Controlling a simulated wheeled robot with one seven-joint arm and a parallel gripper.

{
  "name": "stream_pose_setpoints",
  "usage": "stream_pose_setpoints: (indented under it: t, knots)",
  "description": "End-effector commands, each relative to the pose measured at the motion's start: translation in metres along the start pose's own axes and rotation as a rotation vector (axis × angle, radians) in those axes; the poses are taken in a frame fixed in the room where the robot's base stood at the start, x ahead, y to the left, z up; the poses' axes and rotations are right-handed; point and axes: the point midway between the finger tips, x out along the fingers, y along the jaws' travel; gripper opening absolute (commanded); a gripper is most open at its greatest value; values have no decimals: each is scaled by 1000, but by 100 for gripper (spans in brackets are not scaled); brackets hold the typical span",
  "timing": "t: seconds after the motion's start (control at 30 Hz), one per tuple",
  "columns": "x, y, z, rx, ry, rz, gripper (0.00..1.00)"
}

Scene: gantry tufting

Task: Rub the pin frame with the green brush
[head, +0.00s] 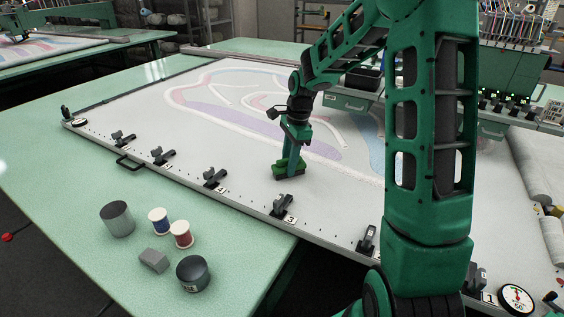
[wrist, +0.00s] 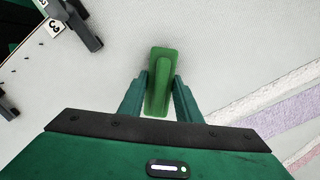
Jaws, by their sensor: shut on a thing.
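My gripper (head: 290,158) is shut on the green brush (head: 289,170), low at the white cloth just inside the frame's near edge. In the wrist view the brush (wrist: 160,85) shows as a long green block between the two fingers of my gripper (wrist: 161,92). The brush looks to be at the cloth surface, but I cannot tell whether it touches. The pin frame (head: 240,204) is a pale rail with dark clamps and numbered tags around the cloth. The brush is inward of the rail, between clamps 4 and 3. The brush's underside is hidden.
On the green table (head: 60,215) stand a grey cylinder (head: 117,219), a blue spool (head: 159,221), a red spool (head: 181,234), a grey block (head: 153,260) and a dark round tin (head: 193,273). A clamp (head: 284,205) stands close to the brush. A dial (head: 516,299) sits at the near right corner.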

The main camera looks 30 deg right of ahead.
Motion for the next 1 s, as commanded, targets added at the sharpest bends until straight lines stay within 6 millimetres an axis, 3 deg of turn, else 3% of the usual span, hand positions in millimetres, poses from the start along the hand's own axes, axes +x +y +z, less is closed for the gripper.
stream_pose_setpoints:
  t: [0.73, 1.0]
  knots:
    - [-2, 36, -30, 7, 1, 12, 0]
    - [-5, 32, -36, 7, 1, 8, 0]
